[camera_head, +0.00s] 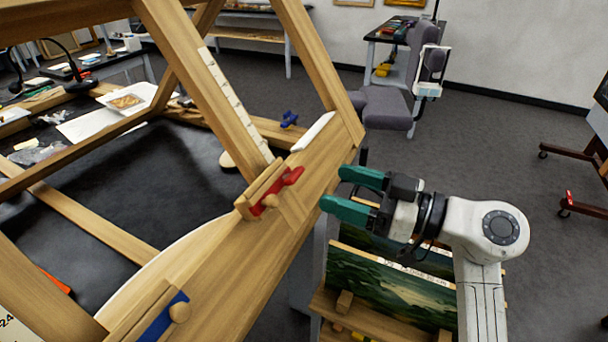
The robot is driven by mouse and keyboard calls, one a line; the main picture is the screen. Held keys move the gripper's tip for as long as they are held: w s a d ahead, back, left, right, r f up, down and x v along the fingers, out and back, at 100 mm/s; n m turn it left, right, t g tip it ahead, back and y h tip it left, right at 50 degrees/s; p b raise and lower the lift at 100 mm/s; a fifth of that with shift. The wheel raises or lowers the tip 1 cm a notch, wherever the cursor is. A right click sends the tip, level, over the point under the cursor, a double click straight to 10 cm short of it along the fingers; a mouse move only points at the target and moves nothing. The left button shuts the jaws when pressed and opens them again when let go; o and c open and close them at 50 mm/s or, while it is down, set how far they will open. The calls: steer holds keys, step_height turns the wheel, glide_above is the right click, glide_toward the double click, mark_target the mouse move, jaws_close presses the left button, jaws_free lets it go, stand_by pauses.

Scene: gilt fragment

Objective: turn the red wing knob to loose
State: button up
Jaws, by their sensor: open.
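The red wing knob (283,186) sits on the wooden frame (215,262), at the foot of a slanted beam with a pale marked strip (235,103). A small round wooden part lies against the knob's front. My gripper (334,190) is to the right of the knob, apart from it. Its two green fingers are open and empty and point left toward the knob. Nothing hides the knob's upper side, but the picture is too small to read any loose or tight marking.
A blue wing knob (289,119) is farther back and another blue part (163,315) is at lower left. Landscape paintings (400,300) stand below my arm. A grey chair (395,90) is behind.

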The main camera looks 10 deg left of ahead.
mark_target(299, 175)
steer(key=x, duration=0.7)
steer(key=shift+w+a, duration=0.1)
steer(key=shift+a, duration=0.15)
steer(key=c, duration=1.1)
